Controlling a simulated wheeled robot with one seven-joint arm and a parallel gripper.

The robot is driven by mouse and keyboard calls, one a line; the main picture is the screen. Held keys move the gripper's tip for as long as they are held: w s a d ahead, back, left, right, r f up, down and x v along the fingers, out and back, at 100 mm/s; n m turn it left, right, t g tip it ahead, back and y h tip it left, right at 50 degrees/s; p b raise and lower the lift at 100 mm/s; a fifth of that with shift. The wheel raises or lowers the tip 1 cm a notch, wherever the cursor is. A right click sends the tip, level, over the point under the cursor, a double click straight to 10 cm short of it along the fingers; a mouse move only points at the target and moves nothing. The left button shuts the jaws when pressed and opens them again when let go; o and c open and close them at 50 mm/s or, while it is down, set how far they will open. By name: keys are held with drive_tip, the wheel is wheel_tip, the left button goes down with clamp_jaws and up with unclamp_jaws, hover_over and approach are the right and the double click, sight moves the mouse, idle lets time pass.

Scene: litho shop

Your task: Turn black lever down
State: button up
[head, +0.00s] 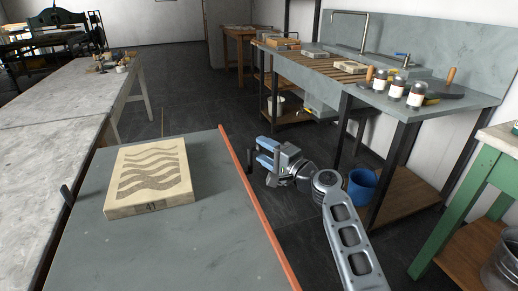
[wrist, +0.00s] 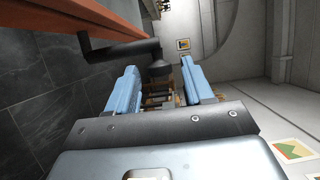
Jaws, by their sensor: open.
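A black lever (wrist: 125,51) sticks out sideways from below the orange-red table edge in the wrist view and ends in a dark rounded knob (wrist: 159,70). My gripper (wrist: 160,82) has its two blue fingers spread, with the knob seen in the gap near their tips. Nothing is held, and I cannot tell whether the knob touches a finger. In the head view my gripper (head: 264,152) hangs just right of the table's orange-red edge.
A carved stone block (head: 150,180) marked 41 lies on the grey table (head: 215,225). A grey bench (head: 50,110) stands left. A sink counter (head: 440,105) with several jars stands right, with a blue bucket (head: 362,187) below. Dark floor is open beyond my gripper.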

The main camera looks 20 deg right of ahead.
drive_tip(key=shift+x, duration=1.25)
drive_tip(key=shift+c, duration=0.4)
clamp_jaws()
